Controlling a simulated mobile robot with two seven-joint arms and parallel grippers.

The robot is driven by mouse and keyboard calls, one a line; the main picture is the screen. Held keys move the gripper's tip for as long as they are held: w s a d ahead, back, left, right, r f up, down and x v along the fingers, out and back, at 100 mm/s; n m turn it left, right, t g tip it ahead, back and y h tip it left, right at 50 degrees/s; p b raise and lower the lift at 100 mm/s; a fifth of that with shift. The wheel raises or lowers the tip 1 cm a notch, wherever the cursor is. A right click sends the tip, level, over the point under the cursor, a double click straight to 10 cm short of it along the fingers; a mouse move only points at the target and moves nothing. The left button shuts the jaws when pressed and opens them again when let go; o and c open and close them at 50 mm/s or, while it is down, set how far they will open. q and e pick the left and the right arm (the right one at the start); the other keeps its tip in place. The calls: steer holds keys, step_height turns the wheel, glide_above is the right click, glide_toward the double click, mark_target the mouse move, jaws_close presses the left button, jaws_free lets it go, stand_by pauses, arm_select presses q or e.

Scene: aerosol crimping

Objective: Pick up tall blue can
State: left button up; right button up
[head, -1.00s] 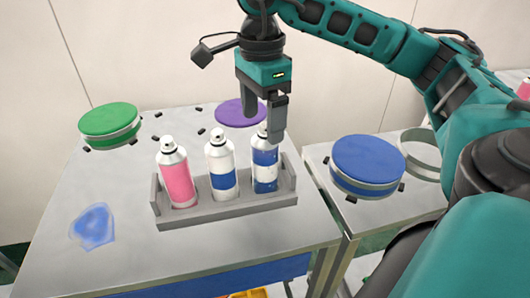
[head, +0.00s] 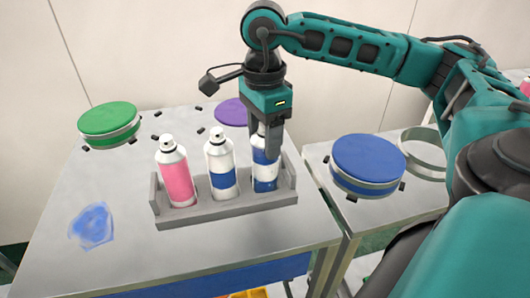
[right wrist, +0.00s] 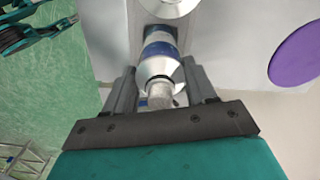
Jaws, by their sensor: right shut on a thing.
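The grey rack (head: 228,211) on the metal table holds three upright spray cans in a row. The pink can (head: 176,178) is at the left and a white can with a blue band (head: 222,178) is in the middle. The blue-and-white can (head: 265,173) is at the right. My right gripper (head: 268,150) points down and is shut on the upper part of the right-hand can, which still stands in the rack. The right wrist view shows this can (right wrist: 159,56) between the two fingers (right wrist: 161,92). My left gripper is not in view.
A green round pad (head: 109,119) is at the back left and a purple one (head: 232,110) behind the rack. A blue round pad (head: 368,159) and an open ring (head: 421,150) are on the right-hand table. A blue patch (head: 92,225) lies at the front left.

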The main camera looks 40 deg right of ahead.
jaws_close()
stand_by(0.4)
